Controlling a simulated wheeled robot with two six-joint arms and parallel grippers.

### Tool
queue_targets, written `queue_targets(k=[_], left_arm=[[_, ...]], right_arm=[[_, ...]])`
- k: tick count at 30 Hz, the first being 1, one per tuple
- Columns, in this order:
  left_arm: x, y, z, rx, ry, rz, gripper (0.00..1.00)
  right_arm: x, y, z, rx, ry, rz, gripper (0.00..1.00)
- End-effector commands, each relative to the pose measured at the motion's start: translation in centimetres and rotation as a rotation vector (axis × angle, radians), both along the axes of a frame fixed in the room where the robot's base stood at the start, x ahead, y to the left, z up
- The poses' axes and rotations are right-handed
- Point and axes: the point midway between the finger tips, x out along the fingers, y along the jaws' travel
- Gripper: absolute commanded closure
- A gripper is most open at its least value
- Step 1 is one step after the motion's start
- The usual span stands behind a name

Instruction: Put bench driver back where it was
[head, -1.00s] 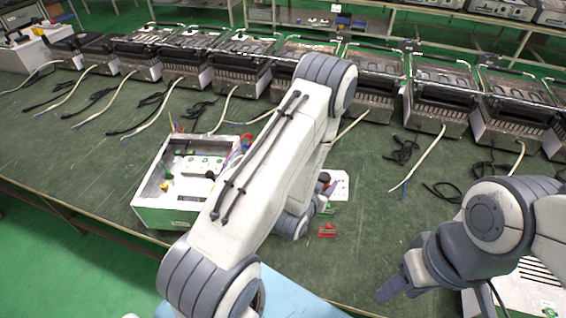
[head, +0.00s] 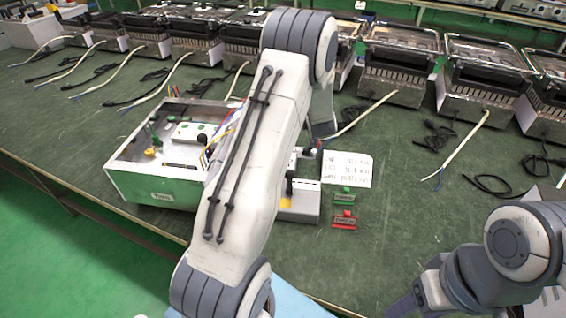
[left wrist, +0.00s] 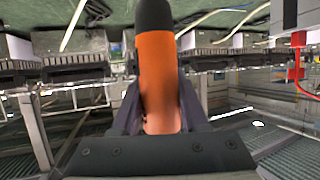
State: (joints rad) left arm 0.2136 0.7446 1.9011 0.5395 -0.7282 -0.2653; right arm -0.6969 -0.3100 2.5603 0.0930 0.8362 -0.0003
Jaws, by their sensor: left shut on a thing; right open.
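The bench driver (left wrist: 157,70), with an orange handle and a dark end, stands between the fingers of my left gripper (left wrist: 159,103) in the left wrist view. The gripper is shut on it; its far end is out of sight. In the head view my left arm hides that gripper and the driver. A small grey base (head: 299,212) with a yellow patch and a dark upright part stands beside my left arm; I cannot tell whether it is the driver's place. My right gripper (head: 405,303) is open and empty, low at the right and partly cut off.
An open white-and-green box (head: 150,188) with wires and terminals sits left of my arm. A printed card (head: 347,168), a green tag (head: 344,196) and a red tag (head: 344,221) lie right of the base. Heater units (head: 398,72) with loose cables line the back.

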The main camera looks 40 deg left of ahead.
Motion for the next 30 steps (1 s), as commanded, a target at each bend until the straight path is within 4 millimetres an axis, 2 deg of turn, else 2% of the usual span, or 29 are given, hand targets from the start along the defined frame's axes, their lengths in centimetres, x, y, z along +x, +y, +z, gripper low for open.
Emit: queue_targets(k=[1, 8, 21, 24, 30], left_arm=[[0.6, 0.6, -0.4, 0.002, -0.009, 0.013, 1.00], [1.3, 2.4, -0.2, 0.002, -0.001, 0.036, 1.00], [1.3, 11.4, -5.5, 0.004, 0.000, 0.039, 1.00], [1.3, 12.7, -6.2, 0.003, -0.002, 0.037, 1.00], [1.4, 13.4, -7.1, 0.003, 0.000, 0.035, 1.00]], right_arm=[[0.0, 0.0, -1.6, 0.000, 0.000, 0.000, 0.38], [0.0, 0.0, -2.7, 0.001, -0.001, 0.000, 0.38], [0.0, 0.0, -3.4, 0.001, -0.001, 0.000, 0.38], [0.0, 0.0, -3.4, 0.001, -0.001, 0.000, 0.38], [0.0, 0.0, -3.5, 0.000, 0.000, 0.000, 0.38]])
